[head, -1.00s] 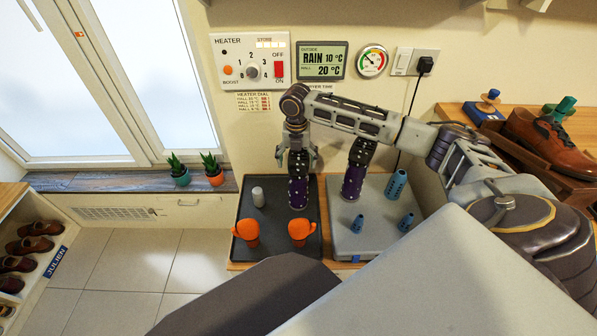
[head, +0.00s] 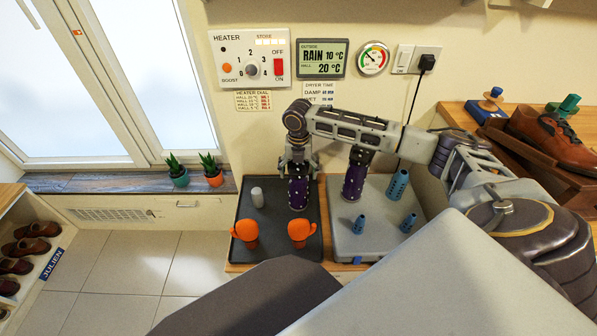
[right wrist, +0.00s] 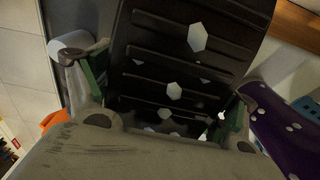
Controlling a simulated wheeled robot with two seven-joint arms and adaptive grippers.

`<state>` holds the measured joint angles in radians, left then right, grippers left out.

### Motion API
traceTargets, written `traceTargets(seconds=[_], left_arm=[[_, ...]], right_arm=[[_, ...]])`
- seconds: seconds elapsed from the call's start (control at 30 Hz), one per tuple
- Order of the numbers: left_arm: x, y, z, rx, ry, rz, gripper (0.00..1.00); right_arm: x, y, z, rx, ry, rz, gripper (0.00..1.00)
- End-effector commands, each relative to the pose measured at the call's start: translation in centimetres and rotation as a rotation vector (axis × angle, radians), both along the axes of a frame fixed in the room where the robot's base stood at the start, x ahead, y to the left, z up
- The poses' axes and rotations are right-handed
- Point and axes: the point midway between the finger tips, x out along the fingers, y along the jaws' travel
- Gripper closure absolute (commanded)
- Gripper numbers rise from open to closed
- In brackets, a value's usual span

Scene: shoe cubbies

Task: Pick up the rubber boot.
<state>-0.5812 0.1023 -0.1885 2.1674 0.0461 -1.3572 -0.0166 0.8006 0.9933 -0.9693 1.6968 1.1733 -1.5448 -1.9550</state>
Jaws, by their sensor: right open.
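Two purple rubber boots with white dots show in the head view. One boot (head: 298,194) stands at the right side of the dark tray. The other boot (head: 354,182) stands at the left of the grey board with blue pegs. My right gripper (head: 299,166) is at the top of the tray boot, its fingers open on either side. The other boot (right wrist: 285,125) is at the right there. My left gripper is out of view.
The dark tray (head: 275,251) also holds a grey cylinder (head: 257,197) and two orange items (head: 245,232). The grey board (head: 362,246) has several blue pegs (head: 398,184). A brown shoe (head: 550,138) sits at the right. The wall stands close behind.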

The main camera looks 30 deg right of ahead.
Motion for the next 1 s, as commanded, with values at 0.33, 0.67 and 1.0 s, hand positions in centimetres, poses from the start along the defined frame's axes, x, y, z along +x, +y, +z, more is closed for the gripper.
traceTargets(seconds=[0.33, 0.67, 1.0], left_arm=[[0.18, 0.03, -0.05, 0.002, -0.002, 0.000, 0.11], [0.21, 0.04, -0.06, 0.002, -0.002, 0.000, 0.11], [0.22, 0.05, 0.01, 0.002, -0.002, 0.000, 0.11]], right_arm=[[0.01, 0.01, 0.02, 0.000, 0.000, 0.000, 0.38], [0.00, 0.00, 0.01, 0.000, 0.000, 0.000, 0.62], [0.04, -0.01, 0.34, 0.000, -0.001, 0.000, 0.62]])
